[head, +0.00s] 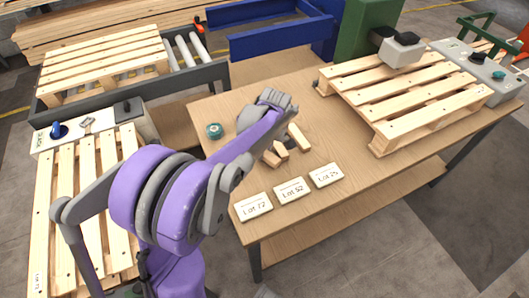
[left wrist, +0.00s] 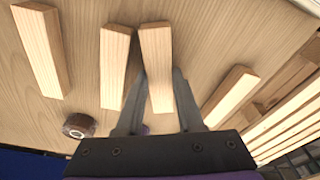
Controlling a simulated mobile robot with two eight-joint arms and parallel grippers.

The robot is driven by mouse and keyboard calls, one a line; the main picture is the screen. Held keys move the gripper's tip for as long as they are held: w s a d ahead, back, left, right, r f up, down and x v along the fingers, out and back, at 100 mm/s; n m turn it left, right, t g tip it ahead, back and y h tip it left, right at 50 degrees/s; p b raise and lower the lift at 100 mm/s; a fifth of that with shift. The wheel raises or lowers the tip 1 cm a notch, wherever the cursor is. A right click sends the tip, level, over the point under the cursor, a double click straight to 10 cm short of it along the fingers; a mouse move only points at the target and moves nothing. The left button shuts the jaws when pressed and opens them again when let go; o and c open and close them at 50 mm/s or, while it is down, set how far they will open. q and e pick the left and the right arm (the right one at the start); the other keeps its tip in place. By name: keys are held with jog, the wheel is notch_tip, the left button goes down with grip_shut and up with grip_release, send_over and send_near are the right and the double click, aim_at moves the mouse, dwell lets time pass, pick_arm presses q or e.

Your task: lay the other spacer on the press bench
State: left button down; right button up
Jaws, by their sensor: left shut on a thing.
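Several pale wooden blocks, the spacers, show in the left wrist view. My left gripper (left wrist: 158,80) is shut on one spacer (left wrist: 156,50), which sits between its two fingers. Another spacer (left wrist: 114,65) is close beside it, one (left wrist: 40,48) lies farther left and one (left wrist: 231,94) to the right. Wooden blocks show there beside the wrist, including one (head: 298,137) at the right. I cannot tell whether the held spacer touches the bench. My right gripper is out of view.
A pallet (head: 405,95) stands on the bench's right part, before a green machine column (head: 362,30). Three white lot cards (head: 290,190) lie near the front edge. A round teal thing (head: 213,130) is at left. Another pallet (head: 65,215) stands left. Bench surface right of the cards is clear.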

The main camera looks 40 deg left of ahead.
pick_arm(q)
notch_tip(320, 180, up, 8)
jog(key=shift+p, duration=0.45)
jog(key=shift+a+r+b, duration=0.1)
jog(key=shift+r+b, duration=0.2)
jog(key=shift+b, duration=0.05)
jog(key=a+f+m+b, duration=0.1)
jog(key=f+b, duration=0.2)
jog(key=s+a+f+m+b, duration=0.1)
jog(key=f+m+b, duration=0.1)
jog(key=f+b, duration=0.1)
jog(key=a+f+m+b, duration=0.1)
jog(key=f+b, duration=0.2)
jog(key=b, duration=0.1)
jog(key=shift+s+t, duration=0.3)
jog(key=shift+s, duration=0.1)
jog(key=shift+f, duration=0.1)
jog(key=c, duration=0.5)
grip_release()
jog(key=shift+f+b, duration=0.1)
jog(key=shift+b, duration=0.2)
jog(key=shift+c, duration=0.2)
